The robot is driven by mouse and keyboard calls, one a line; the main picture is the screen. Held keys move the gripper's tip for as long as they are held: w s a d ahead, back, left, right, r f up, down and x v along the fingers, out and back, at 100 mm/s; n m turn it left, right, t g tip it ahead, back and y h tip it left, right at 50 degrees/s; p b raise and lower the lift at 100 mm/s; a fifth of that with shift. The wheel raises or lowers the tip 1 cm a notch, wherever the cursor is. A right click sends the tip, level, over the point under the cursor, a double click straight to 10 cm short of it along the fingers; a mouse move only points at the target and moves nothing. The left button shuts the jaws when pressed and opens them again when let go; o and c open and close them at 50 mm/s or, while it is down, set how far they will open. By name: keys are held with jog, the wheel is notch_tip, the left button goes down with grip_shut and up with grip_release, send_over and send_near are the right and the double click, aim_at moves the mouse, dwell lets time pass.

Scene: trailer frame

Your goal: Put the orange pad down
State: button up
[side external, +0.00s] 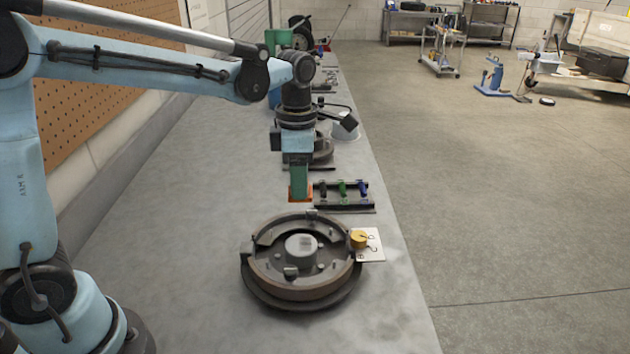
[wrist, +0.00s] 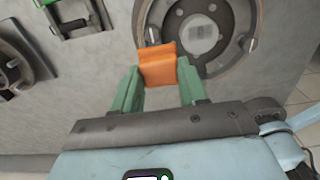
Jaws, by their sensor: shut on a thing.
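The orange pad (wrist: 158,68) is between the two green fingers of my gripper (wrist: 157,80), which is shut on it. In the side view, my gripper (side external: 300,182) points down over the bench, and the orange pad (side external: 292,195) shows around the fingertips, partly hidden by them. The pad is behind the round brake assembly and left of a small rack. I cannot tell whether it touches the bench.
The brake assembly (side external: 300,290) stands on the grey bench (side external: 180,230). A yellow round item (side external: 359,239) sits by a white card (side external: 375,243) at its right. The dark rack (side external: 345,208) holds dark, green and blue pieces. The bench's left front is clear.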

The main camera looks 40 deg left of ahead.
jog(key=w+a+f, duration=0.1)
jog(key=a+f, duration=0.1)
jog(key=a, duration=0.3)
jog(key=w+a+f, duration=0.1)
jog(key=a+f, duration=0.2)
jog(key=a, duration=0.1)
jog(key=w+a+f, duration=0.1)
jog(key=a+f, duration=0.2)
jog(key=a, duration=0.2)
jog(key=shift+w+a, duration=0.35)
jog(key=shift+w, duration=0.05)
jog(key=shift+f, duration=2)
jog(key=shift+f, duration=0.15)
jog(key=o, duration=1.1)
